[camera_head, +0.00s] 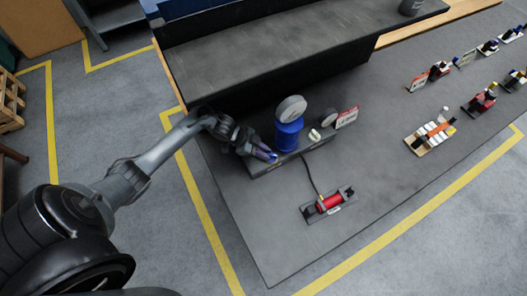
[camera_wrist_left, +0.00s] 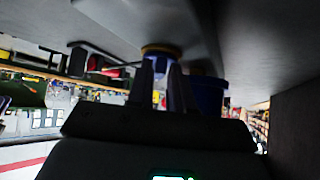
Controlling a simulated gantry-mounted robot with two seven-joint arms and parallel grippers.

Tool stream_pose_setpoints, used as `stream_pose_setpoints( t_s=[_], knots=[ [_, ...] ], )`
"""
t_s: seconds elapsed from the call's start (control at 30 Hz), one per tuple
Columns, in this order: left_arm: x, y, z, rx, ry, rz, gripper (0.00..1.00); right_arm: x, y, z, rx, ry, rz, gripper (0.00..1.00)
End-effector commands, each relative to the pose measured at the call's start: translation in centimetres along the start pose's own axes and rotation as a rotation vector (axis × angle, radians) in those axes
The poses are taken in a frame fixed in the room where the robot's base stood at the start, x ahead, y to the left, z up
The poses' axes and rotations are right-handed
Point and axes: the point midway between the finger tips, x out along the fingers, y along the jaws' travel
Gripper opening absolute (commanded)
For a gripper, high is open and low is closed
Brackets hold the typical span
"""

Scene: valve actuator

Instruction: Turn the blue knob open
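My left gripper (camera_head: 266,154) reaches in from the left, low over the base plate and just left of the upright blue cylinder with a grey round top (camera_head: 289,124). A small blue-purple part shows at its fingertips. In the left wrist view a blue knob with a yellow ring (camera_wrist_left: 160,50) lies straight ahead at the fingertips of my left gripper (camera_wrist_left: 161,72). The two fingers stand apart with a narrow gap. Whether they touch the knob cannot be told. The blue cylinder (camera_wrist_left: 208,95) is close beside the right finger. My right gripper is not in view.
A red cylinder on a small stand (camera_head: 329,203) is joined by a dark cable to the valve assembly. A labelled sign (camera_head: 347,118) stands right of the blue cylinder. A dark raised bench (camera_head: 270,45) is behind. Several small devices stand at the right. The grey front surface is mostly clear.

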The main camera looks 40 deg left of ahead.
Motion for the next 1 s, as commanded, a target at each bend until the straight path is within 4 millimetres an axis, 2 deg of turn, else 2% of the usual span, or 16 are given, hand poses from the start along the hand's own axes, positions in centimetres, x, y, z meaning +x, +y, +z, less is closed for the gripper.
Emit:
stream_pose_setpoints(
  t_s=[0.03,0.1,0.47,1.0],
  knots=[
    [0.0,0.0,0.0,0.000,0.000,0.000,0.10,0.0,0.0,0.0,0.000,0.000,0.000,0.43],
    [0.0,0.0,0.0,0.000,0.000,0.000,0.00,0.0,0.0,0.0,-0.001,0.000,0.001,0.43],
    [-0.2,0.2,-0.1,-0.019,-0.001,-0.017,0.00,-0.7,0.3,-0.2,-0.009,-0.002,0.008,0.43],
    [-0.2,1.4,-0.5,-0.270,-0.002,-0.262,0.00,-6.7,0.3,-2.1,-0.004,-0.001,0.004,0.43]
  ],
)
